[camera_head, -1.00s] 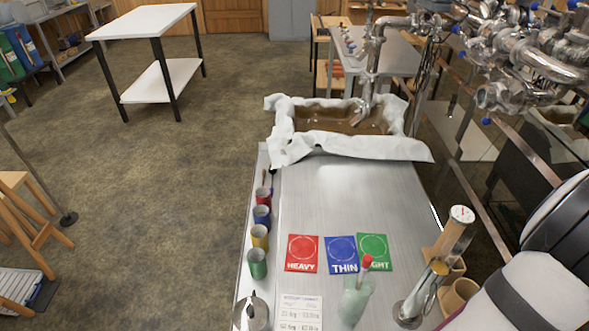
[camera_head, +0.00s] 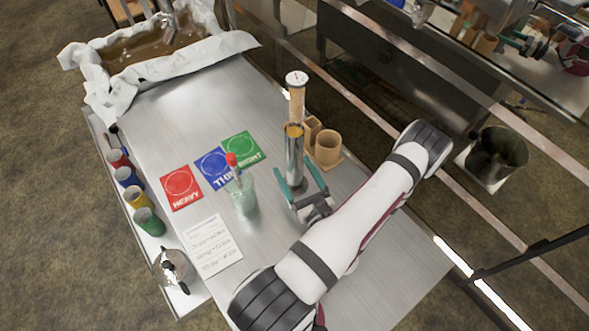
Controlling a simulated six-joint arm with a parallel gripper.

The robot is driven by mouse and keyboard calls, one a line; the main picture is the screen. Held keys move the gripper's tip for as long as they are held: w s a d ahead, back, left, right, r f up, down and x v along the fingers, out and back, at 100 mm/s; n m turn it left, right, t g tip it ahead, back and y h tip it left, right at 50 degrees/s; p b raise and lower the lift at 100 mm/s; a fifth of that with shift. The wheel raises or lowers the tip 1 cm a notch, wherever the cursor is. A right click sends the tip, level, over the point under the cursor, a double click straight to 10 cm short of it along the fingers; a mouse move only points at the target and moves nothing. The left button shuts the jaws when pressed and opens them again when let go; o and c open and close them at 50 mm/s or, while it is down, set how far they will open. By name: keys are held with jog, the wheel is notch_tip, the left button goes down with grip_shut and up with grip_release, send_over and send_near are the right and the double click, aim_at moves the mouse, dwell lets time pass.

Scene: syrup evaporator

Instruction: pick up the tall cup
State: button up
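The tall cup (camera_head: 294,157) is a slim shiny metal cylinder with an amber top, standing upright on the metal counter in the camera_head view. My gripper (camera_head: 298,180) has teal fingers and is low at the cup, one finger on each side of its lower part. The fingers look spread wider than the cup, so the gripper appears open. Contact between fingers and cup cannot be made out.
A round-topped gauge (camera_head: 297,84) rises behind the cup, beside a wooden holder (camera_head: 326,150). A glass with a red-tipped stick (camera_head: 243,197) stands to the left. Red (camera_head: 180,186), blue (camera_head: 213,166) and green (camera_head: 243,147) cards lie flat. Colored cups (camera_head: 138,198) line the left edge.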

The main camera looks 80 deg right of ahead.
grip_shut()
dwell(0.4)
